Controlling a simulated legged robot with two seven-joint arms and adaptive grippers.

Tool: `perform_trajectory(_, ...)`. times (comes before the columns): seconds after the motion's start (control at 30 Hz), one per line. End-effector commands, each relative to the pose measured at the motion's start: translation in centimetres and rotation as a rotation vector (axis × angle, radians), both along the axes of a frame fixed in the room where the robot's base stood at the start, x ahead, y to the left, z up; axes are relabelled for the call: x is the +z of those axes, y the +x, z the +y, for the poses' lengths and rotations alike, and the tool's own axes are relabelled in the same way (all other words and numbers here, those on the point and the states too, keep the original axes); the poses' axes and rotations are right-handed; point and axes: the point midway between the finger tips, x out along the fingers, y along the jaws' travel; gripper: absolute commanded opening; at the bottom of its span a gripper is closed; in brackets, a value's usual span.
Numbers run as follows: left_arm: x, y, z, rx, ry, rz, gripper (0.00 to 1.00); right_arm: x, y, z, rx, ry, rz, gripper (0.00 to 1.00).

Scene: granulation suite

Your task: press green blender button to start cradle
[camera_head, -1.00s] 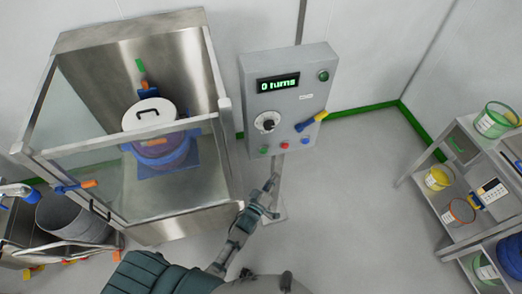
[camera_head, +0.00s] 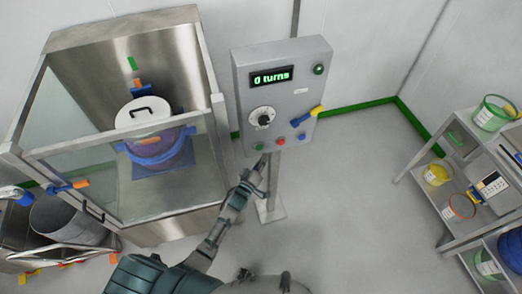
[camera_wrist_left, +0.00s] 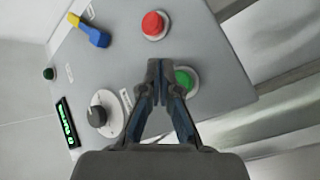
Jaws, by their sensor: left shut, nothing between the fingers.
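The grey control panel (camera_head: 290,95) stands on a post, its display (camera_head: 271,77) reading "0 turns". The small green button (camera_head: 259,147) is at the panel's lower left, beside a red button (camera_head: 281,141). My left gripper (camera_head: 263,160) is shut and empty, just below the green button. In the left wrist view, the closed fingertips (camera_wrist_left: 157,72) are beside the green button (camera_wrist_left: 185,79) and overlap its edge; I cannot tell whether they touch it. The white-lidded drum (camera_head: 142,112) sits in a blue cradle (camera_head: 158,155) inside a glass-sided enclosure. My right gripper is not in view.
The enclosure's steel frame (camera_head: 222,125) is close to the left. A shelf of buckets (camera_head: 437,172) stands right; floor between is clear.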

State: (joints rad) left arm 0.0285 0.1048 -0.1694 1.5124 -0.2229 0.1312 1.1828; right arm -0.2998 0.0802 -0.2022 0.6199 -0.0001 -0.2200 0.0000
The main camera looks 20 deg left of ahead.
Motion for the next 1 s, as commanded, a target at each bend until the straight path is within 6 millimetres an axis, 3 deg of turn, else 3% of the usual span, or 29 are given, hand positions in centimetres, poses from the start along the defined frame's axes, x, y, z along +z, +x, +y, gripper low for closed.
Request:
perform_trajectory(0.3, -0.1, 0.7, 1.2, 0.001, -0.006, 0.000, 0.00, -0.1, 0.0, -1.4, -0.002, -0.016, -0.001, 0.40)
perform_trajectory(0.67, 0.0, 0.7, 0.6, 0.001, -0.001, 0.000, 0.00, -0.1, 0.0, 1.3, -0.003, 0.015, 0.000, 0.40)
perform_trajectory(1.0, 0.0, 0.7, 0.8, 0.001, -0.002, -0.001, 0.00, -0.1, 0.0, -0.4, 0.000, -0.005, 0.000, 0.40)
